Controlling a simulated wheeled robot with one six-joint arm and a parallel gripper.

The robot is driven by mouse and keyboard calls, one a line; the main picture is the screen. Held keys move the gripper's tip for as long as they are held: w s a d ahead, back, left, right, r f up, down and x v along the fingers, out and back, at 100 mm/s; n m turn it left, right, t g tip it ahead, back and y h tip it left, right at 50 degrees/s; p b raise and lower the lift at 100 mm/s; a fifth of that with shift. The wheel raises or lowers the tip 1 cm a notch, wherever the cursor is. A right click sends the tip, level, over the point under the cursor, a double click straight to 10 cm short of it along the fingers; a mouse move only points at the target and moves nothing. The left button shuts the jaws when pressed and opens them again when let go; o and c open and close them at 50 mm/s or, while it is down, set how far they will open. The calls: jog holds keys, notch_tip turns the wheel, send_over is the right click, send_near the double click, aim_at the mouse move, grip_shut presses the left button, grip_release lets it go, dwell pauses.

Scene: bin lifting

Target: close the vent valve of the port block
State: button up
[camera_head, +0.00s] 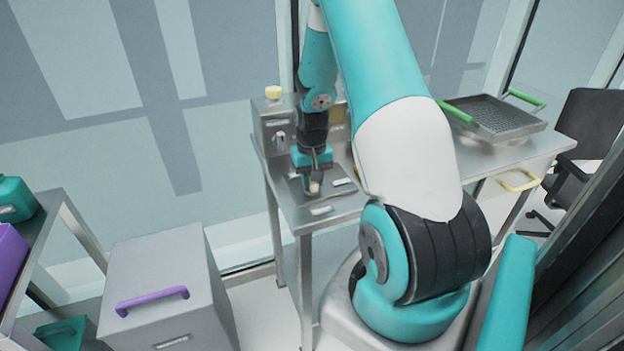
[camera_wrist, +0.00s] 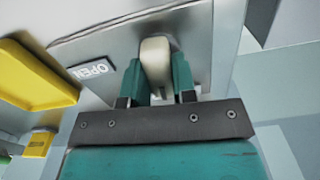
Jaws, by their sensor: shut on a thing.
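The port block shows as a grey plate (camera_wrist: 205,40) in the wrist view and a flat plate (camera_head: 337,183) on the metal table in the head view. A pale cream valve handle (camera_wrist: 155,62) stands out from it, and its tip also shows in the head view (camera_head: 314,187). My gripper (camera_wrist: 157,85) is shut on this handle, with one teal finger on each side. In the head view my gripper (camera_head: 313,183) points down at the plate. An OPEN label (camera_wrist: 91,69) sits on the plate left of the handle. The handle's base is hidden.
A mesh tray with green handles (camera_head: 495,117) lies at the table's right. A grey cabinet with a purple handle (camera_head: 153,300) stands at the lower left. A yellow part (camera_wrist: 35,75) shows left.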

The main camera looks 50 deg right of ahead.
jog(key=shift+w+n, duration=0.1)
jog(key=shift+n, duration=0.6)
jog(key=o, duration=0.9)
notch_tip(320, 180, up, 18)
jog(key=shift+f+b, duration=0.25)
jog(key=shift+b, duration=0.85)
jog(key=s+a+r+n+t+y, duration=0.2)
jog(key=a+n, duration=0.5)
jog(key=a, duration=1.8)
jog(key=s+a+n, duration=0.2)
jog(key=s+a, duration=0.2)
jog(key=s+a+r+n+g+y, duration=0.1)
jog(key=s+a+n, duration=0.1)
jog(key=s+a, duration=0.3)
jog(key=s+a+n+g+y, duration=0.1)
jog(key=s+a+n, duration=0.1)
jog(key=s+a, duration=0.2)
jog(key=shift+s+a+r, duration=0.2)
jog(key=shift+s+r, duration=0.1)
jog(key=shift+r, duration=0.1)
